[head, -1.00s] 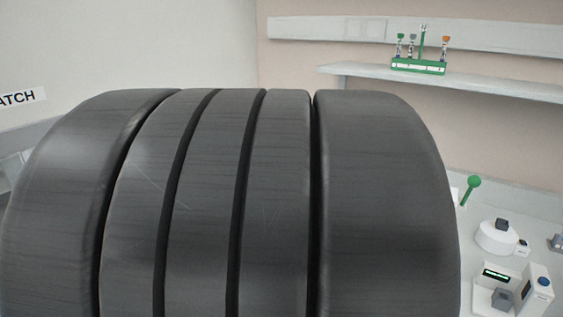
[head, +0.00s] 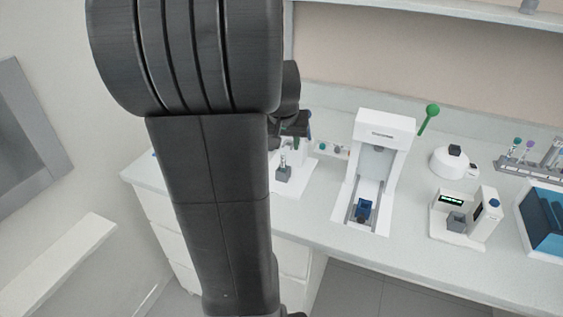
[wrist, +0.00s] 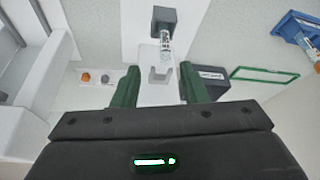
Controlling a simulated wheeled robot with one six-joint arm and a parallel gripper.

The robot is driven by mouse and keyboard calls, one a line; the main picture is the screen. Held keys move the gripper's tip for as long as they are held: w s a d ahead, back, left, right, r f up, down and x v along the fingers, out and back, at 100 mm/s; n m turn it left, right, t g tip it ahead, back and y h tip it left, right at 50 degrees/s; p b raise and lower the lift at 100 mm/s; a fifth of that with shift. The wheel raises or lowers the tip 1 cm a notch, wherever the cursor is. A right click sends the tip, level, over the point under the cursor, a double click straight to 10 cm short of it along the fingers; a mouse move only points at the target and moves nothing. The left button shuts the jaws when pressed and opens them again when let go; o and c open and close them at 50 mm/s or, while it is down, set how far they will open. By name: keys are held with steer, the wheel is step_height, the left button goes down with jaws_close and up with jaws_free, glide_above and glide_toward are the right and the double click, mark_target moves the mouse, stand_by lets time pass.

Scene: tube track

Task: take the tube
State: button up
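A clear tube with a pale label (wrist: 166,44) shows in the wrist view, with one end in a dark grey block (wrist: 164,18). The block also shows in the head view (head: 283,174), on a white base left of the white machine. My gripper (wrist: 159,68) is open, its two green fingers apart with nothing held between them. The tube lies beyond the fingertips, between their lines. In the head view my arm hides most of the gripper. A second tube (wrist: 307,44) sits in a blue holder (wrist: 291,24) at the wrist view's right.
A tall white machine (head: 384,124) stands right of the block, with a blue holder (head: 364,208) in it. Farther right are a white round device (head: 453,163), a small device with a display (head: 466,215) and a tube rack (head: 530,168). The bench front is mostly clear.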

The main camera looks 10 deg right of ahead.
mark_target(283, 152)
steer(key=x, duration=0.2)
steer(key=a+x, duration=0.1)
steer(key=shift+w+d+f, duration=0.1)
steer(key=shift+w+f, duration=0.05)
steer(key=shift+f, duration=0.25)
steer(key=shift+w+d+f, duration=0.1)
steer(key=shift+w+f, duration=0.1)
steer(key=shift+f, duration=0.35)
steer(key=shift+c, duration=0.3)
steer(key=c, duration=0.8)
